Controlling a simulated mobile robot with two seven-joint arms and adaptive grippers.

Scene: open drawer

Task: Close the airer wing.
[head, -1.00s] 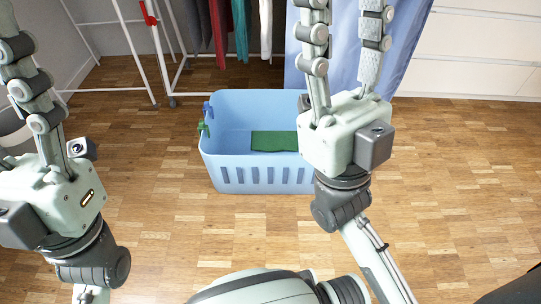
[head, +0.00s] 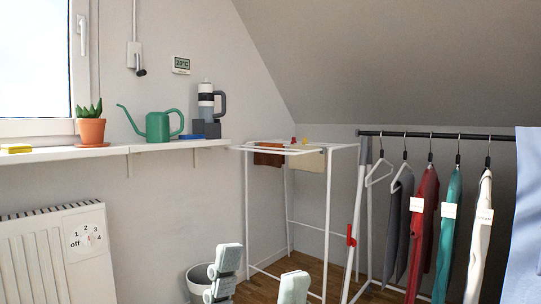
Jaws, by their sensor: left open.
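The white airer (head: 327,195) stands in the back corner, its thin tubular frame upright on the wood floor. A brown cloth (head: 268,158) and a cream cloth (head: 308,161) hang over its top bars. A red part (head: 351,238) sits on a white tube at its right side. I cannot tell clearly which bars form the wing or at what angle it stands. My left gripper (head: 262,268) shows at the bottom edge, its two pale fingertips apart and empty, in front of the airer's lower part and not visibly touching it. My right gripper is out of view.
A clothes rail (head: 440,135) with several hanging garments stands to the right of the airer. A bin (head: 198,280) is on the floor at its left. A shelf (head: 120,150) with a plant and green watering can, above a radiator (head: 60,255), lies left.

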